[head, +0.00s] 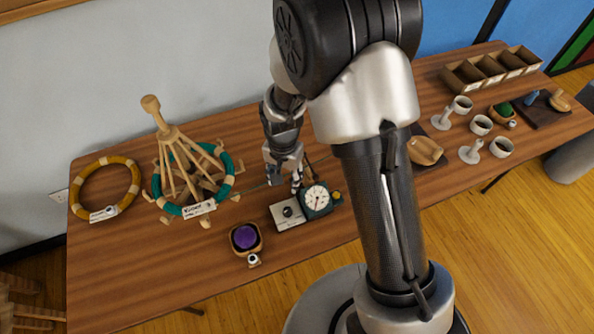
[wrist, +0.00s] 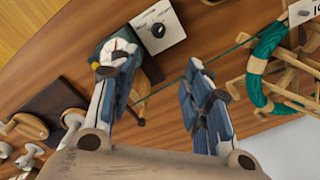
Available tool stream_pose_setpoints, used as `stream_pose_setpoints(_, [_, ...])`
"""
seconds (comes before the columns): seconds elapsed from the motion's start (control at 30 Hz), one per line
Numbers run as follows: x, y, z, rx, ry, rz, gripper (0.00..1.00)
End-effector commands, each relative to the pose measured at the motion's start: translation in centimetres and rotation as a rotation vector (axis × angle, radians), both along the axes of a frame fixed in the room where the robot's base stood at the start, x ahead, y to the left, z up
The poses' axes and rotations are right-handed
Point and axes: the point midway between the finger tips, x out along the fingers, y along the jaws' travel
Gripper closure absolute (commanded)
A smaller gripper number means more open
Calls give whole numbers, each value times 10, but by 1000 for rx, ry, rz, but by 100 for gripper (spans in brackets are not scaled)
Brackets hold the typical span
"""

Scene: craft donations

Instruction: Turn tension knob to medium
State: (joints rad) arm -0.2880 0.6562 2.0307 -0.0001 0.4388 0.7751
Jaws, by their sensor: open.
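The tension knob (head: 288,211) is a small black knob on a pale square plate (head: 290,222), standing just left of a dark gauge (head: 316,199) with a round white dial and needle. The knob also shows in the wrist view (wrist: 158,30), at the top middle, with the gauge (wrist: 117,53) partly behind a finger. My gripper (head: 285,182) is open and empty, above the table on the far side of the plate. In the wrist view its fingers (wrist: 160,78) are spread wide, and the knob lies beyond their tips, apart from them. The knob's setting is too small to read.
A wooden swift (head: 170,140) with green yarn (head: 229,180) stands left; a green strand (wrist: 222,52) runs from it past my fingers. A yellow ring (head: 77,194), purple ball (head: 245,237) in a wooden holder, several cups (head: 480,125) and a divided box (head: 455,81) share the table.

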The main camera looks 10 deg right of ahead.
Motion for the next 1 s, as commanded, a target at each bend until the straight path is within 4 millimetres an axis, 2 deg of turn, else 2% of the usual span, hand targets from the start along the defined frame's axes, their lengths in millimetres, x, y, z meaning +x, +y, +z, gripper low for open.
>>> stream_pose_setpoints(0.27, [-2,5,-29,-5,16,-20,55])
stream_pose_setpoints(0.37, [-2,5,-46,-6,19,-19,55])
stream_pose_setpoints(0.8, [-3,4,-142,-6,19,-19,55])
stream_pose_setpoints(1.0, [-2,5,-174,-5,18,-18,55])
